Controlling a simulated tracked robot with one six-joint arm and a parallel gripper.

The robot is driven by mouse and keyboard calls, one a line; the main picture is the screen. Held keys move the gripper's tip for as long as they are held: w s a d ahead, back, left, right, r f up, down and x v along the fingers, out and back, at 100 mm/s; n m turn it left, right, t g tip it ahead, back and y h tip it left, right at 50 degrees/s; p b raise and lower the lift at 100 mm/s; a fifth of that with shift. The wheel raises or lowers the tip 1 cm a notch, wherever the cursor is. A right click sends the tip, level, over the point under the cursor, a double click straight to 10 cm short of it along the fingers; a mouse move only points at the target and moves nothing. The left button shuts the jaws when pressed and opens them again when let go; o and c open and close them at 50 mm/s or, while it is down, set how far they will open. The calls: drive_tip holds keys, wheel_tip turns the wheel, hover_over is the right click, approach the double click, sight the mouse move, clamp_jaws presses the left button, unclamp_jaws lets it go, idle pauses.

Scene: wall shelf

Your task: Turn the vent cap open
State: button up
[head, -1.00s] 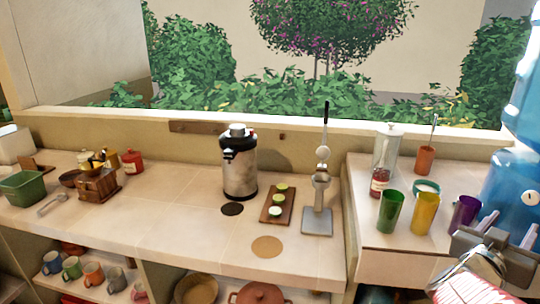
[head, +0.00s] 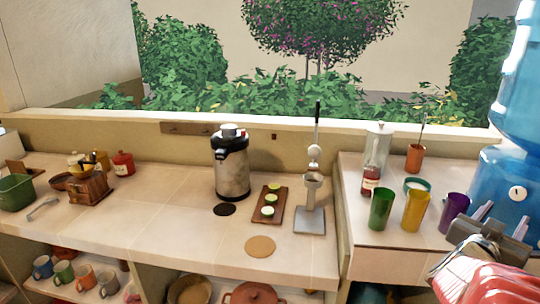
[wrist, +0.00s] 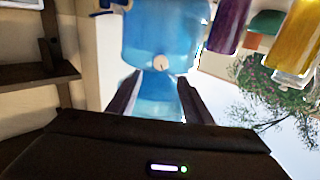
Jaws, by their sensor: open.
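A round white cap (head: 517,193), which looks like the vent cap, is on the front of the blue water container (head: 495,170) at the right edge of the head view. In the wrist view the cap (wrist: 161,62) sits on the blue container (wrist: 140,35), beyond the fingertips and roughly midway between them. My gripper (head: 501,221) is open and empty, in front of and below the cap in the head view. Its two fingers (wrist: 157,92) point toward the container in the wrist view. They appear apart from the cap.
A purple cup (head: 454,212), a yellow cup (head: 415,211) and a green cup (head: 381,209) stand left of my gripper. The purple cup is closest to it. A sauce bottle (head: 370,182) and a glass jar (head: 379,150) stand behind. The counter (head: 160,215) continues left.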

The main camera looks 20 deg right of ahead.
sight(518, 196)
drive_tip(key=shift+x, duration=5.5)
drive_tip(key=shift+c, duration=0.5)
drive_tip(key=c, duration=1)
